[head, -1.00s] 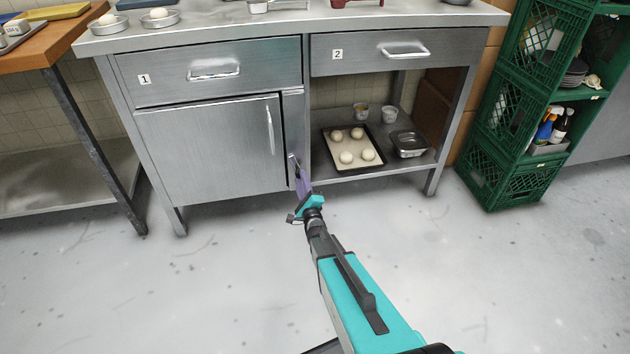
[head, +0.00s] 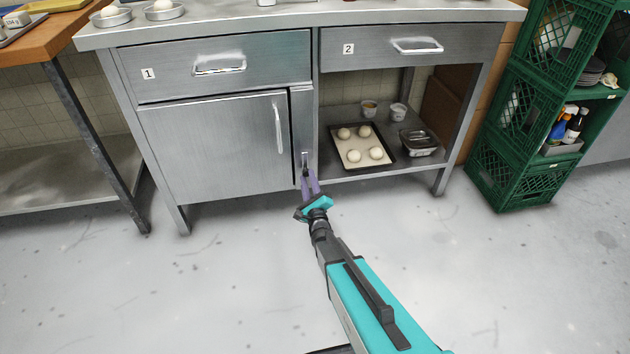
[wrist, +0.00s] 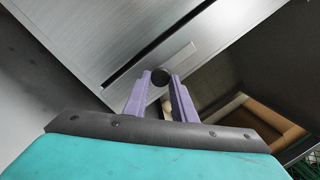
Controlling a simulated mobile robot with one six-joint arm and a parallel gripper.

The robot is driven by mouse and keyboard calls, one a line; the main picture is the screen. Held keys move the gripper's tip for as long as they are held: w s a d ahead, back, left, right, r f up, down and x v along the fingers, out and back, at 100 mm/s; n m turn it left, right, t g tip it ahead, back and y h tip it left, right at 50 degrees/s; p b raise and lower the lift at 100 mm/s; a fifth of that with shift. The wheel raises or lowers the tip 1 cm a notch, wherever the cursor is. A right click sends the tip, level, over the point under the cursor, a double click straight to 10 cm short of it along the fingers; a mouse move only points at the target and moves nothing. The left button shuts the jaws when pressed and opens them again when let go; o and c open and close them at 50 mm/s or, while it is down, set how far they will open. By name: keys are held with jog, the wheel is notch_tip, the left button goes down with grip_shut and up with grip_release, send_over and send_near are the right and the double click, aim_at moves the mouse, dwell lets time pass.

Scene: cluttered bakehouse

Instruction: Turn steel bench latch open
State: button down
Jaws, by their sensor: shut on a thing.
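The steel bench latch (head: 304,157) is small and sits on the narrow post at the right edge of the closed cabinet door (head: 215,150), low down. My gripper (head: 309,178) is at the latch, with purple fingers pointing up toward the post. In the wrist view, my gripper (wrist: 160,82) has its two fingers around a dark round end (wrist: 160,77), which appears to be part of the latch. It is shut on this piece. The fingers and the small size hide most of the latch, so its exact angle cannot be told.
The open shelf right of the post holds a baking tray (head: 337,160) of dough balls, a steel pan (head: 418,143) and small cups. Drawers marked 1 and 2 are closed above. Green crates (head: 510,175) stand at the right. The floor in front is clear.

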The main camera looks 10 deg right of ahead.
jog(key=shift+w+d+r, duration=0.2)
jog(key=shift+d, duration=0.1)
jog(key=c, duration=1.5)
grip_release()
jog(key=shift+a, duration=0.1)
jog(key=shift+o, duration=0.2)
jog(key=shift+a+f, duration=0.1)
jog(key=s+f+p, duration=0.2)
jog(key=s, duration=1.1)
jog(key=shift+s, duration=0.35)
jog(key=shift+a, duration=0.1)
